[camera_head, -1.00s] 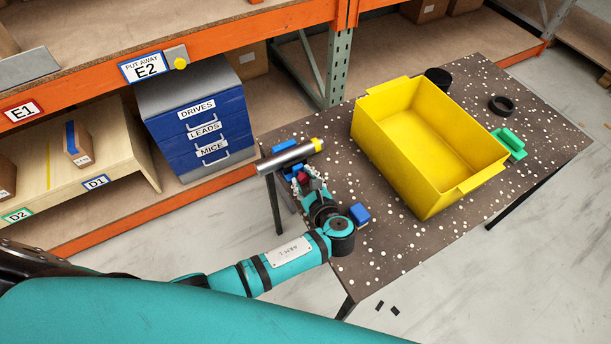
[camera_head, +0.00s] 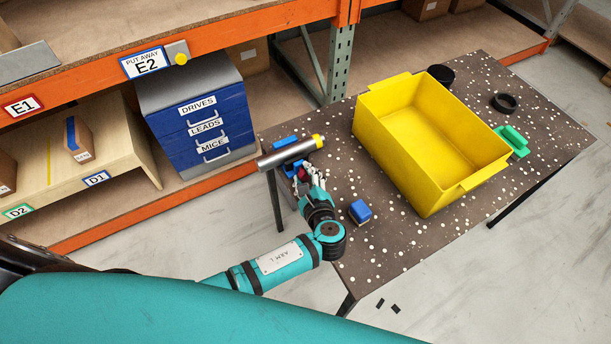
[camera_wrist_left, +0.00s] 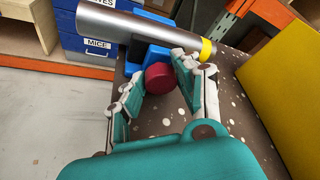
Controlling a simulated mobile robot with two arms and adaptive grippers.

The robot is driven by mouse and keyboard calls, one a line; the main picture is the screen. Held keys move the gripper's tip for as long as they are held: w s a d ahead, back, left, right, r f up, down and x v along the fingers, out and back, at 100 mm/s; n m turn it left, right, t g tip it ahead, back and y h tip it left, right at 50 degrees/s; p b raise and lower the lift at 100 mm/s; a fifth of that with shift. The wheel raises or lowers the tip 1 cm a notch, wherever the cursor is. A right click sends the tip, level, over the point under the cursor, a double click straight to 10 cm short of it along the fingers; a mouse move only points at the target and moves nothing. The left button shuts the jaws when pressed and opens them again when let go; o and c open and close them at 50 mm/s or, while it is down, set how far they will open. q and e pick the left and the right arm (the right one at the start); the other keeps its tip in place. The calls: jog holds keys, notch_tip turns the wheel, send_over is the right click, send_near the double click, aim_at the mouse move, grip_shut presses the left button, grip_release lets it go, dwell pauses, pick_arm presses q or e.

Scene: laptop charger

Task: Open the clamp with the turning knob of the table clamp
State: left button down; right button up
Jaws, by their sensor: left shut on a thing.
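The table clamp (camera_wrist_left: 149,57) is blue and sits at the table's left edge, with a silver cylinder with a yellow end (camera_head: 285,155) lying across it. The cylinder also shows in the left wrist view (camera_wrist_left: 130,27). The clamp's turning knob (camera_wrist_left: 159,78) is dark red and round, below the cylinder. My left gripper (camera_wrist_left: 161,80) has its fingers on both sides of the knob and is shut on it. In the head view the left gripper (camera_head: 311,180) hides most of the knob and part of the clamp. My right gripper is not in view.
A large yellow bin (camera_head: 425,150) fills the table's middle. A small blue block (camera_head: 360,211) lies just right of my left wrist. A green object (camera_head: 513,140), a black ring (camera_head: 504,103) and a black cup (camera_head: 441,75) lie beyond the bin. Blue drawers (camera_head: 205,130) stand left of the table.

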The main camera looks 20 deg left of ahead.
pick_arm(q)
jog(key=c, duration=1)
grip_release()
jog(key=shift+o, duration=0.2)
jog(key=v, duration=1.2)
